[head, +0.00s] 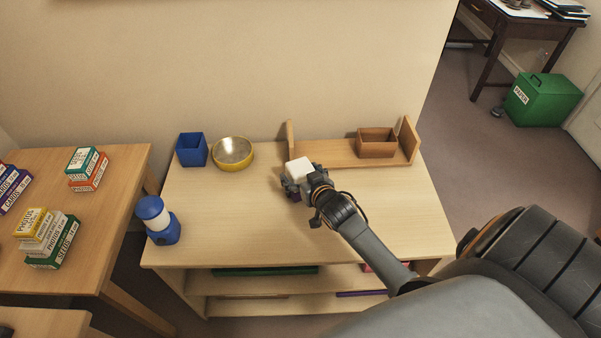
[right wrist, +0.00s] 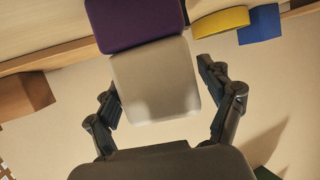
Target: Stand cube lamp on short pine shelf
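The cube lamp, a white block over a purple block, is upright at my right gripper; its white part (head: 299,167) shows in the head view. In the right wrist view, which is upside down, the white part (right wrist: 155,80) lies between the fingers of my right gripper (right wrist: 158,75). Narrow gaps show beside it, so the fingers look open around it. The purple part is cut off there, so its support is hidden. The short pine shelf (head: 335,152) stands on the desk at the wall, just behind and right of the lamp. My left gripper is not in view.
A brown wooden box (head: 377,141) sits at the shelf's right end. A yellow bowl (head: 233,152) and blue cup (head: 192,150) stand left of the shelf. A blue lantern (head: 157,220) is at the desk's left edge. The shelf's middle and the desk's front are clear.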

